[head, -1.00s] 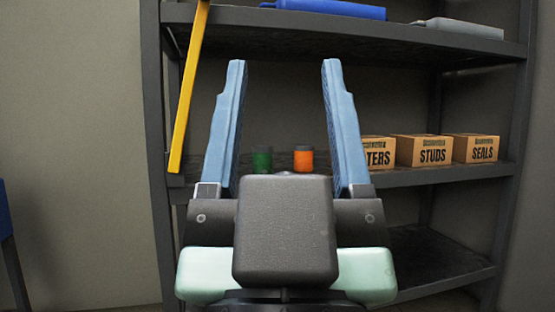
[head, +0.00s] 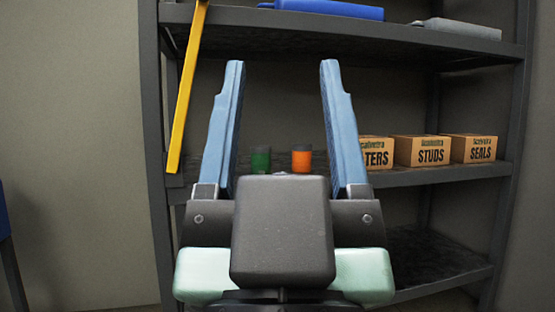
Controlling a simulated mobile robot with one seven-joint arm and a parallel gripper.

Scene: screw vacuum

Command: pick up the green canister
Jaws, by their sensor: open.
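The green canister (head: 261,160) is small and upright on the middle shelf, with a dark top. Its lower part is partly hidden by my gripper body. My gripper (head: 283,68) is open and empty, with two blue fingers pointing up in the picture. The canister shows between the fingers, nearer the left one, and lies beyond the gripper. No finger appears to touch it.
An orange canister (head: 302,158) stands just right of the green one. Several cardboard boxes (head: 422,151) sit further right on the same shelf (head: 440,174). A yellow bar (head: 187,95) leans at the left post. The upper shelf (head: 350,34) holds blue and grey items.

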